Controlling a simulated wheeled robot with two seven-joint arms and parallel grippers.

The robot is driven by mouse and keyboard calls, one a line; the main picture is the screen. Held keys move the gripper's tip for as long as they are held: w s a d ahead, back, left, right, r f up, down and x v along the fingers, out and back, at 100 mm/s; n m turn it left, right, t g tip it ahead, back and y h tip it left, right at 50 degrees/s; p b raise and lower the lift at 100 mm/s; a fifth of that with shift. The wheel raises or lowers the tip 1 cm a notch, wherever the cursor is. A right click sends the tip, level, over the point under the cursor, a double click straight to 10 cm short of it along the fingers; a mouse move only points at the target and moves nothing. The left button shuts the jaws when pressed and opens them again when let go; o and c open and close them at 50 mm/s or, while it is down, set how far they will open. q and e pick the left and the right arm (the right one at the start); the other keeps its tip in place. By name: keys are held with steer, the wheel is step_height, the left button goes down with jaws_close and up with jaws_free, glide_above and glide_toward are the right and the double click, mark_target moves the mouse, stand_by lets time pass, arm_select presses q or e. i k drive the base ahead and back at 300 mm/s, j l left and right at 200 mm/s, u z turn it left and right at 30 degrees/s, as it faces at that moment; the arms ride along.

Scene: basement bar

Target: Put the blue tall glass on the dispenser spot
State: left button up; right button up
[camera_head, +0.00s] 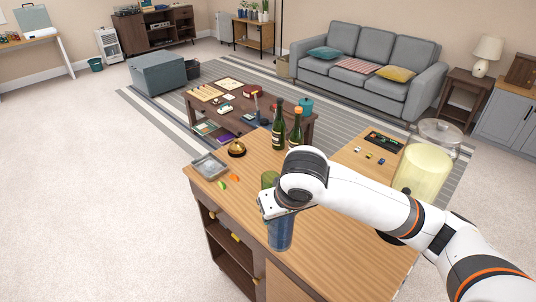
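The blue tall glass (280,233) is upright at the near edge of the wooden bar counter, with its upper part hidden by my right gripper. My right gripper (276,207) is right at the glass, over its upper part. Its fingertips are hidden, so I cannot tell whether they grip the glass or whether the glass is off the counter. A drink dispenser (424,170) with pale yellow liquid and a clear lid stands at the counter's right, behind my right arm. The dispenser spot cannot be made out. My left gripper is not in view.
A green cylinder (269,179) stands just behind my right gripper. Two dark bottles (279,131) (296,130) stand at the counter's back edge. A grey tray (209,165), a small dark bowl (237,149) and citrus pieces (234,178) lie at the left end. The near-right counter is clear.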

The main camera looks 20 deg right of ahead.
mark_target(374, 256)
steer(key=i+z, duration=0.1)
steer(key=z, duration=0.3)
steer(key=i+j+z, duration=0.1)
steer(key=z, duration=0.3)
steer(key=i+j+z, duration=0.1)
steer(key=z, duration=0.3)
steer(key=i+j+z, duration=0.1)
steer(key=j, duration=0.2)
steer(key=i+j+z, duration=0.1)
steer(key=i+j, duration=0.15)
steer(key=i+j+z, duration=0.1)
steer(key=j, duration=0.3)
steer(key=i+j+z, duration=0.1)
steer(key=j, duration=0.25)
steer(key=i+j, duration=0.2)
steer(key=j, duration=0.15)
steer(key=l+z, duration=0.05)
